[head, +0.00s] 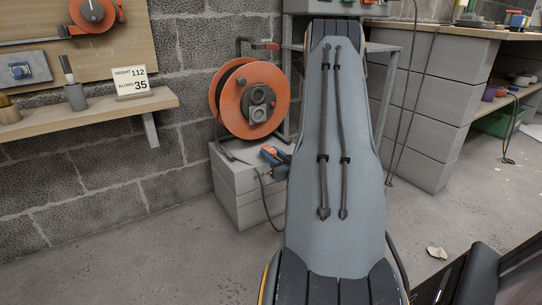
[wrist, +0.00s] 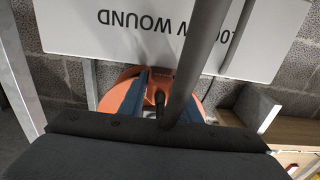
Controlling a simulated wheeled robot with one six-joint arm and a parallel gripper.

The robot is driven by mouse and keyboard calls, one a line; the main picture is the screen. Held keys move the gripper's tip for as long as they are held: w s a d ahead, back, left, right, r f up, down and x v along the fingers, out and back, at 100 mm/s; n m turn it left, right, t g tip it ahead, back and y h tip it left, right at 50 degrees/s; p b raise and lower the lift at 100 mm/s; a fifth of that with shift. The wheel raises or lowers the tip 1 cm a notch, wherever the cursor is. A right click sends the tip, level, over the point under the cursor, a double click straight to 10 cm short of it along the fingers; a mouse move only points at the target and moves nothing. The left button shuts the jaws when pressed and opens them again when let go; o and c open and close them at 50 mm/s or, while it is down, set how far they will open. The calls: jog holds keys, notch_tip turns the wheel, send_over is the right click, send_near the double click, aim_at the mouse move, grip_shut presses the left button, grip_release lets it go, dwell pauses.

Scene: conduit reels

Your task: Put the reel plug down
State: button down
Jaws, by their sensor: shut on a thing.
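My gripper (wrist: 158,84) shows in the wrist view as two dark blue fingers. It is shut on the reel plug (wrist: 160,98), a small dark piece between the fingers, mostly hidden. A thick dark cable (wrist: 196,60) crosses close to the camera. In the head view my arm hides most of the gripper; a small blue and orange patch shows left of the arm, just above the grey block, and I cannot separate plug from finger there. The orange reel (head: 231,105) stands upright on the grey block (head: 246,211); its orange disc also shows behind the fingers in the wrist view (wrist: 117,83).
A white panel (wrist: 90,28) with upside-down lettering fills the top of the wrist view. A wooden shelf (head: 90,115) with a number card (head: 132,83) is on the left wall. Floor left of the block is clear.

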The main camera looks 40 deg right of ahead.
jog(key=shift+f, duration=0.2)
jog(key=shift+f, duration=0.25)
jog(key=c, duration=1.3)
grip_release()
jog(key=shift+s+r, duration=0.2)
jog(key=shift+r, duration=0.35)
jog(key=p+v, duration=0.5)
jog(key=v, duration=0.6)
jog(key=shift+s, duration=0.3)
jog(key=shift+w+a+f, duration=0.1)
